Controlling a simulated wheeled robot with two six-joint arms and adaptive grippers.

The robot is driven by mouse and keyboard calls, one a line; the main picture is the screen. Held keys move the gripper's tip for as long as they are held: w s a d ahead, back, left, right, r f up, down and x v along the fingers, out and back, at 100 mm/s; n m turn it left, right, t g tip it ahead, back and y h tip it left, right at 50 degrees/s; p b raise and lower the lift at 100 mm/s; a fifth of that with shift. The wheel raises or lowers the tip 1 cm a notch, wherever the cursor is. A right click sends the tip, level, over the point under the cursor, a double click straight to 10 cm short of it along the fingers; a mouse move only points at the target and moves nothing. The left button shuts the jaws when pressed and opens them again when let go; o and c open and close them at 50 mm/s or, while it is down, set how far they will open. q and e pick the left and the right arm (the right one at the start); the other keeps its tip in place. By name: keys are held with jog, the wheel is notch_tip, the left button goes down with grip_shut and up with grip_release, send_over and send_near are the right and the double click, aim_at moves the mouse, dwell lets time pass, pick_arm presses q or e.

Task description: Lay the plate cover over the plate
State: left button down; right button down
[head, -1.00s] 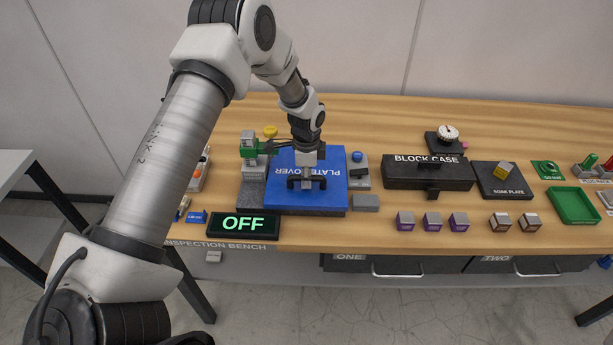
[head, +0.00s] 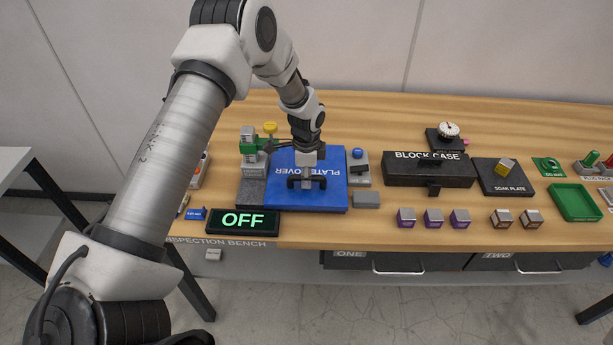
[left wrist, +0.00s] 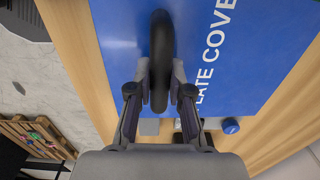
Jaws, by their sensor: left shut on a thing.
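The blue plate cover (head: 333,187), lettered on top, lies flat over most of a dark grey granite plate (head: 250,193). The plate shows as a strip left of the cover; the rest is hidden under it. I cannot tell whether the cover rests fully on the plate. My left gripper (head: 307,182) points down at the cover's middle, shut on its dark handle. In the left wrist view the fingers (left wrist: 160,92) close around the handle, with the blue cover (left wrist: 120,40) behind it. My right gripper is not in view.
A green-topped stand (head: 249,146) stands close at the cover's back left. A grey block with a blue knob (head: 357,155) and a small grey block (head: 366,199) stand close on the right. The OFF display (head: 242,221) is in front; the block case (head: 430,172) is farther right.

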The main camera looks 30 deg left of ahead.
pick_arm(q)
jog(key=c, duration=1)
grip_release()
notch_tip(320, 180, up, 12)
jog(key=shift+s, duration=0.15)
